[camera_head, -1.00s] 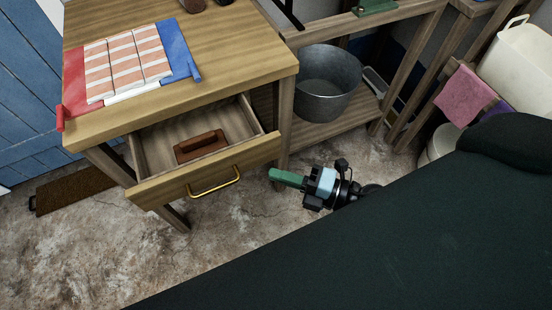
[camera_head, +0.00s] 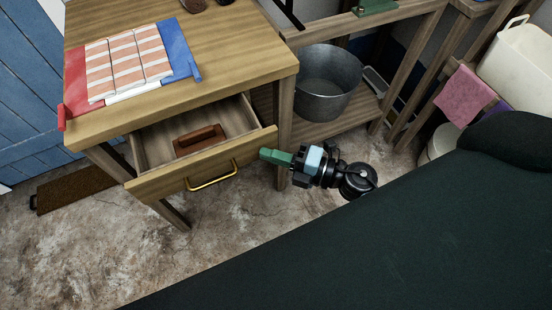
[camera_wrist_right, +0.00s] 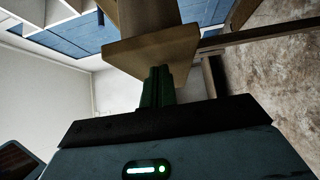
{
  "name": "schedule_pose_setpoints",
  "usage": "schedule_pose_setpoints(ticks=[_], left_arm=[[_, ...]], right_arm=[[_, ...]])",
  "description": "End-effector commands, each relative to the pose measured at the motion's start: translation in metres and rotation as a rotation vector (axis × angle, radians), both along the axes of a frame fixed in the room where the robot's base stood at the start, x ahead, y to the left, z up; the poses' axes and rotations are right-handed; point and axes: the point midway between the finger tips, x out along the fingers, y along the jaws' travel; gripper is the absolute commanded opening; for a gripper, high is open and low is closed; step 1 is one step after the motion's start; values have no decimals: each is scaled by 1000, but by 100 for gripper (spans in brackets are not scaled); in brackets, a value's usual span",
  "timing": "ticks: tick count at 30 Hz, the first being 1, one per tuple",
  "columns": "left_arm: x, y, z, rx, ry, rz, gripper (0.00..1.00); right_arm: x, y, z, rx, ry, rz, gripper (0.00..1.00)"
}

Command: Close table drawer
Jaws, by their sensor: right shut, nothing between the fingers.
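The table drawer (camera_head: 155,181) is pulled partly out of the wooden table (camera_head: 230,85). Its front carries a brass handle (camera_head: 212,177), and a brown wooden-backed object (camera_head: 199,140) lies inside. My right gripper (camera_head: 264,154), with green fingers, is shut and empty at the right end of the drawer front. In the right wrist view the green fingers (camera_wrist_right: 158,85) point at a wooden panel (camera_wrist_right: 150,58) and overlap its lower edge; I cannot tell whether they touch it. My left gripper is not in view.
A folded striped cloth (camera_head: 125,65) lies on the tabletop. A grey metal pot (camera_head: 327,85) stands on a low shelf right of the table. A doormat (camera_head: 75,188) lies at left. The floor before the drawer is clear.

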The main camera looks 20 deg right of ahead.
Motion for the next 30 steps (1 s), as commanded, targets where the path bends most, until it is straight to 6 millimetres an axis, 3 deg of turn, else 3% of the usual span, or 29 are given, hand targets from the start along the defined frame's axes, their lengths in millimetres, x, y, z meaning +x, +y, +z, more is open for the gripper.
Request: schedule_pose_setpoints(ticks=[15, 21, 30], left_arm=[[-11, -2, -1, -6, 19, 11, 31], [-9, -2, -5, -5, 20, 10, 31], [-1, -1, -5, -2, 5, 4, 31]], right_arm=[[104, -1, 0, -1, -2, -1, 0], [127, 0, 0, 0, 0, -1, 0], [138, -1, 1, 0, -1, -4, 0]])
